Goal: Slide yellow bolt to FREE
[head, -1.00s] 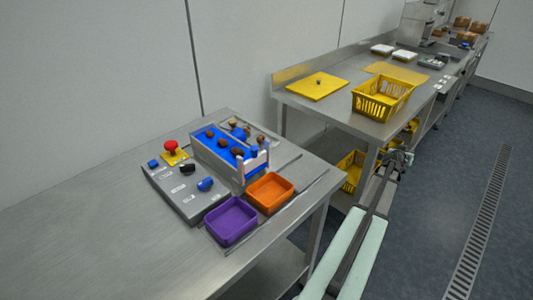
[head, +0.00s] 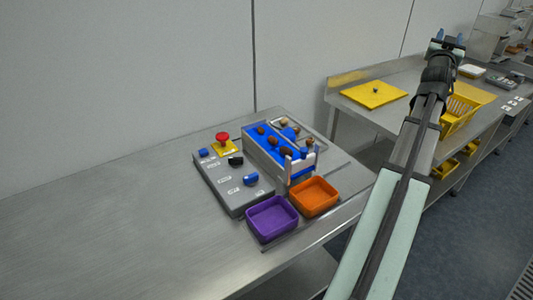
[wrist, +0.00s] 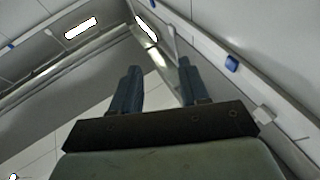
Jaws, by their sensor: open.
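My gripper (head: 449,40) is raised over the second table at the upper right of the head view, with its two blue fingers apart and nothing between them. In the wrist view the open fingers (wrist: 157,85) point towards the walls and ceiling lights. I cannot make out a yellow bolt or a FREE label in any view. The grey control box (head: 225,187) on the near table has a red mushroom button (head: 222,137) on a yellow plate, blue and black knobs, and small white labels too small to read. My gripper is far from it.
Beside the box stands a grey sorting unit (head: 267,165) with a blue bed and brown dates. Purple (head: 272,232) and orange (head: 332,208) trays sit in front. The near table's left side is clear.

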